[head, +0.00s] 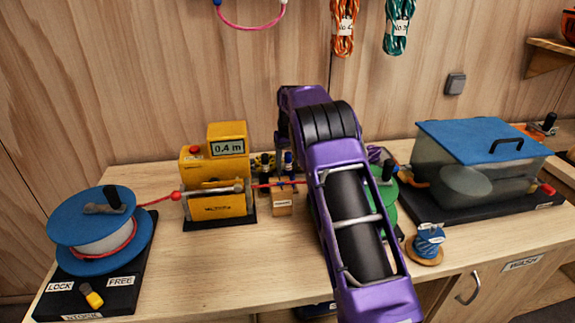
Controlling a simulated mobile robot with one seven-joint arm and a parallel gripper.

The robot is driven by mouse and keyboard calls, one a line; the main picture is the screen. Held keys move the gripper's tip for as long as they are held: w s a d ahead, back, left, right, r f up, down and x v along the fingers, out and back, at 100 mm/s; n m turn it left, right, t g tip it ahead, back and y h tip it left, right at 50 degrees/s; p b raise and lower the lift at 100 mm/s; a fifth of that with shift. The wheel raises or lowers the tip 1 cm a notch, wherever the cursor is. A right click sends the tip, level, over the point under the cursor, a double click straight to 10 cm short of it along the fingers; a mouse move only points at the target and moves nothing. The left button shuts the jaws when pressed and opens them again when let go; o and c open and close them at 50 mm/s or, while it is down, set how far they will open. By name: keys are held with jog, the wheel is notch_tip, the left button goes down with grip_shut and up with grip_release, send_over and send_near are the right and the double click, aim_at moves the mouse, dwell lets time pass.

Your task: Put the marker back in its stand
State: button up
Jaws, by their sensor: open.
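Several small dark upright items stand in a group behind the red line, right of the yellow meter. One of them is a slim marker-like item with a blue top (288,159). A small wooden block with a label (282,203) stands in front of them; I cannot tell whether it is the marker's stand. My purple arm reaches up across the middle of the view and bends down at the back. My gripper (284,146) is open at its far end, close above the dark items and largely hidden by my arm. I see nothing held in it.
A blue reel (95,225) stands at the left, and the yellow meter (218,175) reads 0.4 m. A red line (163,199) runs between them and past the block. A green drum (386,200), a blue spool (428,242) and a blue-lidded tank (480,150) are at the right. The front bench is clear.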

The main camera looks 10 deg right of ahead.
jog(key=r, duration=0.4)
jog(key=s+r, duration=0.1)
jog(key=r, duration=0.7)
jog(key=shift+s+d, duration=0.15)
jog(key=shift+s, duration=0.05)
